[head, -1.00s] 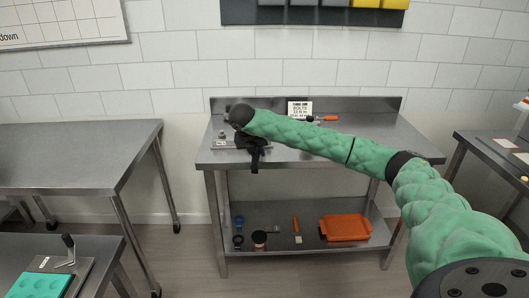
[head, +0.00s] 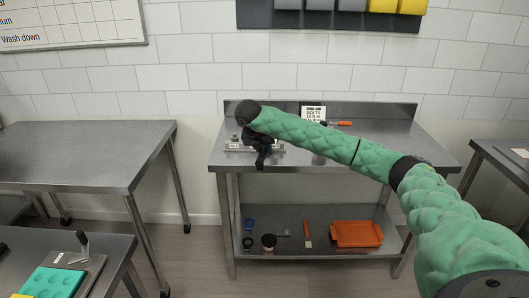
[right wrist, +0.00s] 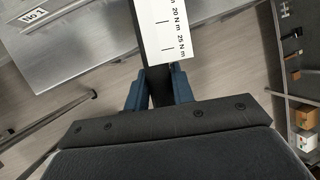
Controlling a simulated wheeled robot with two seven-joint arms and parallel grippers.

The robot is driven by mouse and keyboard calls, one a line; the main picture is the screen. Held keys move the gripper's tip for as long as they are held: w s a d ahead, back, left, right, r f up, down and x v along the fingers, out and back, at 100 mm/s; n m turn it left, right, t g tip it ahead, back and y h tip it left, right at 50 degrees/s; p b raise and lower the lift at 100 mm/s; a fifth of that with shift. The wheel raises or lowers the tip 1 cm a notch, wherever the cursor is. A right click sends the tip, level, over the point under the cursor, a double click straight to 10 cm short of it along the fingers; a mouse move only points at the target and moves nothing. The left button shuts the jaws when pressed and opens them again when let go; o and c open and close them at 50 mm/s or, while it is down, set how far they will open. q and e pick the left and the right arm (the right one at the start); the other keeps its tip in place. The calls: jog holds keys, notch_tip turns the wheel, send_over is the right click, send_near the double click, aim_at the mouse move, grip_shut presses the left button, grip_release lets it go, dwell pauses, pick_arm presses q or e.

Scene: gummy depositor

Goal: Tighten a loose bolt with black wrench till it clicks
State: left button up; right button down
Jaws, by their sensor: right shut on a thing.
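My right gripper (head: 262,155) is over the front left of the steel worktable, below the dark end of my green arm. In the right wrist view its two blue fingers (right wrist: 159,80) are shut on the black wrench (right wrist: 149,45). A white scale on the wrench reads 20 N m and 25 N m. The wrench's far end is out of that view. A metal plate (head: 235,148) lies on the worktable beside the gripper, with a small upright part on it. A label No 1 (right wrist: 35,16) shows in the wrist view. I cannot make out the loose bolt. My left gripper is not in view.
A bolts card (head: 313,113) stands at the back of the worktable (head: 410,140), near an orange-handled tool (head: 340,124). The lower shelf holds an orange tray (head: 357,234) and several small items. A bare steel table (head: 80,155) stands at left. Floor shows between the tables.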

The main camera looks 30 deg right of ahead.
jog(key=shift+r, duration=0.1)
jog(key=shift+r, duration=1.95)
